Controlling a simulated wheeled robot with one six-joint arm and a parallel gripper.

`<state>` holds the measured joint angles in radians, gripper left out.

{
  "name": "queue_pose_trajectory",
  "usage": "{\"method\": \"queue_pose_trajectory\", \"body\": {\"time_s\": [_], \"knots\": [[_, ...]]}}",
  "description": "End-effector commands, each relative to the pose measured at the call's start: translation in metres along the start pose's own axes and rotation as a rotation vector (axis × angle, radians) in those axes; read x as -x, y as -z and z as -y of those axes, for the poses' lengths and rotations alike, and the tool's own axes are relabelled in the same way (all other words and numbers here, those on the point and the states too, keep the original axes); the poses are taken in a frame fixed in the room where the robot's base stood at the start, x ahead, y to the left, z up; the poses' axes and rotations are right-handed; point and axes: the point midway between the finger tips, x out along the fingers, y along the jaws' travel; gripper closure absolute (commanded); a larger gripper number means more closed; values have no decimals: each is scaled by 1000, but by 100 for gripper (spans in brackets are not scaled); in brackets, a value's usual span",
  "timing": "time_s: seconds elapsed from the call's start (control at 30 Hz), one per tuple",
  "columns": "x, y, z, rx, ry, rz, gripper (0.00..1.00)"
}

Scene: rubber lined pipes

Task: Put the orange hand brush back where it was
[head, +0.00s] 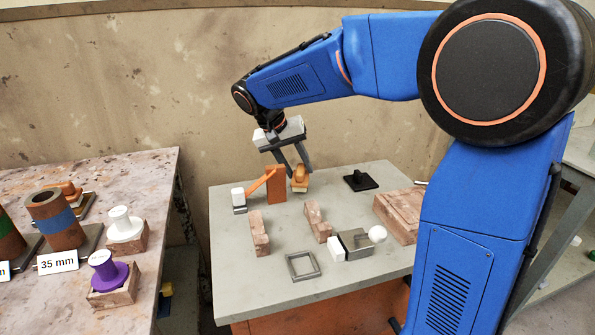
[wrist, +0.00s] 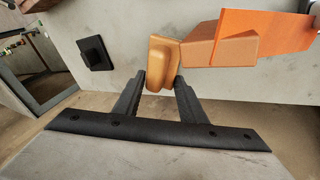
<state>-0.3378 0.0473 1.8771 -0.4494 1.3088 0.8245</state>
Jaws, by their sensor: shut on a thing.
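The orange hand brush (head: 299,177) is at the far side of the grey table, with a pale lower part. My gripper (head: 292,168) points down from above and is shut on it. In the wrist view, the brush (wrist: 161,62) sits between the two dark fingertips of my gripper (wrist: 160,84). An orange upright block with a slanted arm (head: 275,185) stands close at its left in the head view; it also shows in the wrist view (wrist: 270,32). I cannot tell whether the brush touches the table.
A black square base with a knob (head: 360,181) stands to the right. Brick pieces (head: 259,233), a square grey frame (head: 302,265) and a grey block with a white ball (head: 377,234) lie nearer. A side table (head: 150,180) at left holds pipes and spools.

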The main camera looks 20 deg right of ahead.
Motion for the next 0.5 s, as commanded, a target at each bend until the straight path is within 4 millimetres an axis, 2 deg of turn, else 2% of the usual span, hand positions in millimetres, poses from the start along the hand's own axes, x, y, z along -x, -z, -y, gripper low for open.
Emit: {"method": "queue_pose_trajectory", "body": {"time_s": [0.1,0.47,0.5], "knots": [[-11,-3,4,1,-1,1,98],[-14,-4,6,1,-1,1,98],[-14,-4,6,1,-1,0,58]]}}
